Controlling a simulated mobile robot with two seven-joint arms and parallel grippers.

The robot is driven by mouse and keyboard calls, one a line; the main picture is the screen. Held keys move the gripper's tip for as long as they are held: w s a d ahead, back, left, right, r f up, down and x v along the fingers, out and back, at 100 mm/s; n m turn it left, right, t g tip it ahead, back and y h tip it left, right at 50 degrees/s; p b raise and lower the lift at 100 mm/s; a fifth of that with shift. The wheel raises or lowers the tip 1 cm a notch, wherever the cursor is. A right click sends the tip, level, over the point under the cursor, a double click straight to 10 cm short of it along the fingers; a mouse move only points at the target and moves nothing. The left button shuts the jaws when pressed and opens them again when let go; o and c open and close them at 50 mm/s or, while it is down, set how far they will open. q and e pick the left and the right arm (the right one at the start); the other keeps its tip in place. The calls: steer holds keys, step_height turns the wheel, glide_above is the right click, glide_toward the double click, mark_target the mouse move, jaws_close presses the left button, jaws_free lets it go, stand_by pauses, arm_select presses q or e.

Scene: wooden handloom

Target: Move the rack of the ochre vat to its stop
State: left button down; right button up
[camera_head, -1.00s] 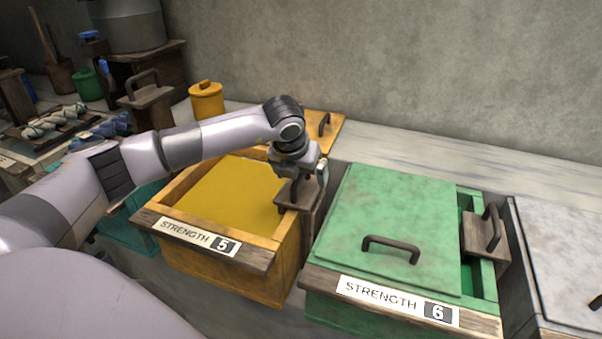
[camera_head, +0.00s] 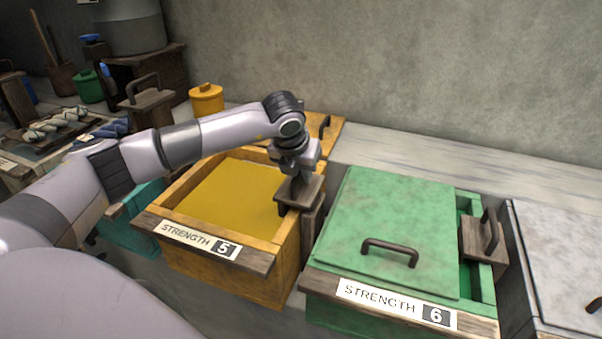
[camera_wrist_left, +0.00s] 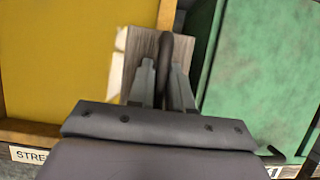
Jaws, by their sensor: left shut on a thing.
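The ochre vat (camera_head: 236,198) is open, filled with yellow-ochre liquid, and labelled STRENGTH 5. Its rack (camera_head: 312,192) is a wooden piece with a dark handle at the vat's right side. My left gripper (camera_head: 297,178) is over the rack. In the left wrist view the gripper (camera_wrist_left: 163,75) is shut on the dark rack handle (camera_wrist_left: 166,45), with the rack's wooden top (camera_wrist_left: 136,52) below it. A pale thing beside the rack's left edge is too blurred to name. My right gripper is out of view.
The green vat (camera_head: 385,231), labelled STRENGTH 6, stands just right, its lid mostly on and its own rack (camera_head: 484,237) at its right. A grey vat (camera_head: 565,250) stands beyond. An ochre lid (camera_head: 328,129) and a yellow pot (camera_head: 206,99) lie behind.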

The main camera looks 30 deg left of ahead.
arm_select(q)
step_height(320, 180, up, 9)
steer(key=p, duration=0.5)
steer(key=shift+r, duration=0.15)
step_height(320, 180, up, 7)
steer(key=p, duration=0.4)
steer(key=shift+r, duration=0.15)
steer(key=shift+w, duration=0.1)
steer(key=shift+c, duration=2.4)
jaws_free()
steer(key=o, duration=0.5)
step_height(320, 180, up, 7)
steer(key=p, duration=0.5)
